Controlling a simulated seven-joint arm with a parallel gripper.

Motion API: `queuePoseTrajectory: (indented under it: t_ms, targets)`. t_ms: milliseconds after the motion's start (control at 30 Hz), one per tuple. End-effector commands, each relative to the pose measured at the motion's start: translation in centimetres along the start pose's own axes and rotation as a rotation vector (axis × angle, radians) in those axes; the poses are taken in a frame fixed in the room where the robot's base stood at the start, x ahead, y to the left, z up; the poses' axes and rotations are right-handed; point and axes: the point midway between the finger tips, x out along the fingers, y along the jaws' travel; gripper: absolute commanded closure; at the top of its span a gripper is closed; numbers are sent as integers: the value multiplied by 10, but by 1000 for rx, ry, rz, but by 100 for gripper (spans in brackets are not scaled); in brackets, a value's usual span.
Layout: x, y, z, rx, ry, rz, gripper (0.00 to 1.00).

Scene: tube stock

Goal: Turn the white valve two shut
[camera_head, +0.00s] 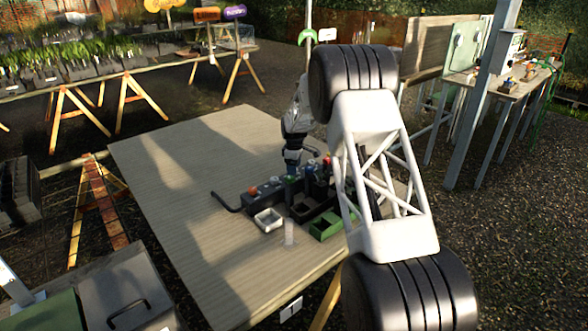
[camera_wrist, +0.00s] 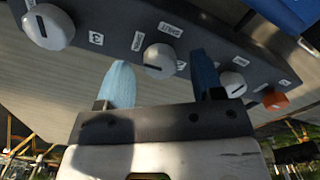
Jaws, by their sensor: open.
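In the wrist view a dark valve panel (camera_wrist: 200,47) carries a row of white knobs and one red knob (camera_wrist: 275,101). My gripper (camera_wrist: 161,63) is open, with a light blue finger on the left and a dark blue finger on the right. A white knob (camera_wrist: 158,56) with a dark slot lies between the fingertips; I cannot tell whether they touch it. Its slot runs roughly across the picture. A "SHUT" label is above it. I cannot read its number for certain. Another white knob (camera_wrist: 50,27) is beside a "3" label; a smaller white knob (camera_wrist: 234,84) is right.
In the head view the wooden table (camera_head: 190,165) has a clear left half. A white tray (camera_head: 268,221), a green tray (camera_head: 325,227) and a clear tube (camera_head: 289,233) are in front of the panel. My arm hides the table's right side.

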Motion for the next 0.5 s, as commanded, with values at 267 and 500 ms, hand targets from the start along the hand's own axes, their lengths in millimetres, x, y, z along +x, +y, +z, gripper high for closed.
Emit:
queuePoseTrajectory:
  t_ms: [267, 500]
  targets:
    - [8, 0, 0, 0, 0, 1, 39]
    - [8, 0, 0, 0, 0, 1, 47]
